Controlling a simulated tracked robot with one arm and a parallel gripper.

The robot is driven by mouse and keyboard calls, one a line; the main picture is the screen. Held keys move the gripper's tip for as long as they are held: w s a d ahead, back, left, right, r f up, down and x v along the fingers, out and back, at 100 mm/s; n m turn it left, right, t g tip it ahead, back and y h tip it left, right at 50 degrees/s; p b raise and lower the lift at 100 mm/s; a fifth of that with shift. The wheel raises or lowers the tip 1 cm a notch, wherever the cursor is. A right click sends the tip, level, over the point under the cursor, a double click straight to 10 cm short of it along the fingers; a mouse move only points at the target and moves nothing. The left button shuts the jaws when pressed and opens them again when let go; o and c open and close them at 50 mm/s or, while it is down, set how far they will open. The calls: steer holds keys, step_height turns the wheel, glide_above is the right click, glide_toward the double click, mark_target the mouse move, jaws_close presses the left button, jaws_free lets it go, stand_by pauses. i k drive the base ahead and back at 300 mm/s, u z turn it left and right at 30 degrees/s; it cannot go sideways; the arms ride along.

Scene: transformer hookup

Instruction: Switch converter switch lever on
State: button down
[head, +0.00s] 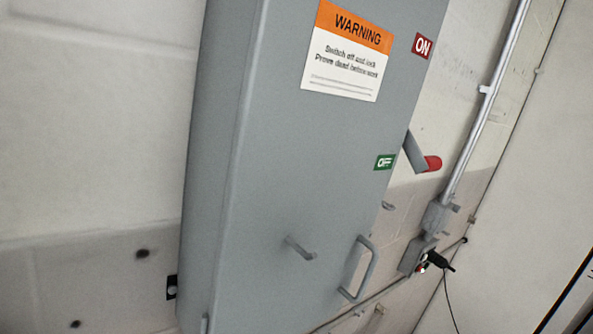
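The switch lever (414,154) is a grey arm with a red grip (432,163) at its end. It sticks out from the right side of a tall grey cabinet (270,190). It slants down to the right, beside the green OFF label (384,162). The red ON label (422,46) sits higher on the cabinet's right edge, well above the lever. The cabinet appears tilted in the picture. My gripper does not show in the head view.
An orange and white warning sign (347,50) is on the cabinet front. A door handle (362,268) and a small peg (300,249) stick out lower down. A conduit (487,95) runs down the wall to a small box (417,256) with a black plug and cable.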

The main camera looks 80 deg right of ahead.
mark_target(420, 162)
steer(key=z, duration=0.15)
steer(key=k, duration=0.15)
steer(key=z, duration=2.65)
steer(key=k, duration=1.2)
steer(key=u, duration=0.5)
steer(key=i, duration=1)
steer(key=z, duration=0.05)
